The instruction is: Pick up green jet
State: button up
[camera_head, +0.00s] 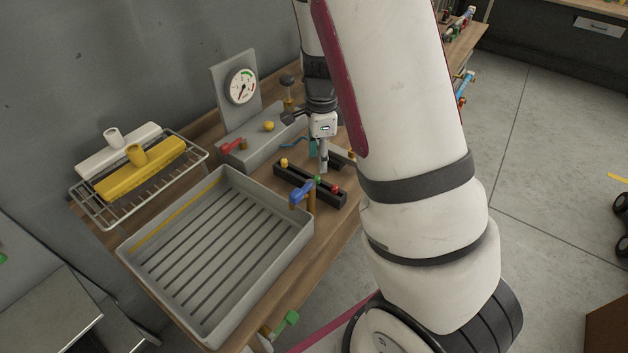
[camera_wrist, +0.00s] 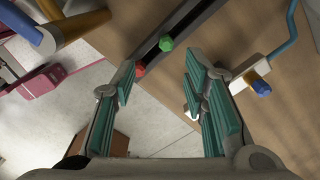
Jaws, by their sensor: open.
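The green jet (camera_head: 318,180) is a small green-topped piece in a black slotted rack (camera_head: 290,180), between a yellow jet (camera_head: 284,162) and a red jet (camera_head: 335,190). In the wrist view the green jet (camera_wrist: 166,44) shows ahead of the gap between the fingers, in the rack's dark slot. The red jet (camera_wrist: 140,68) is near the tip of the left finger. My gripper (camera_wrist: 158,74) is open and empty, with teal finger pads. In the head view my gripper (camera_head: 323,160) is just above and behind the rack, close to the green jet.
A grey slatted tray (camera_head: 137,247) lies left of the rack. A blue-handled valve (camera_head: 301,191) stands at the rack's front. A gauge (camera_head: 241,86) and grey block (camera_head: 265,145) stand behind. A wire rack (camera_head: 85,207) holds white and yellow T-shaped pieces.

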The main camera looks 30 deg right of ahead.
aim_at(317, 177)
notch_tip(317, 177, down, 2)
jog(key=shift+f, duration=0.1)
jog(key=shift+w+a+f+p, duration=0.1)
jog(key=shift+w+f, duration=0.05)
jog(key=shift+f, duration=0.7)
jog(key=shift+w+a+f+p, duration=0.1)
jog(key=shift+w+f, duration=0.1)
jog(key=shift+f, duration=0.65)
jog(key=shift+w+f+p, duration=0.1)
jog(key=shift+w+f, duration=0.05)
jog(key=shift+f, duration=0.7)
jog(key=c, duration=0.9)
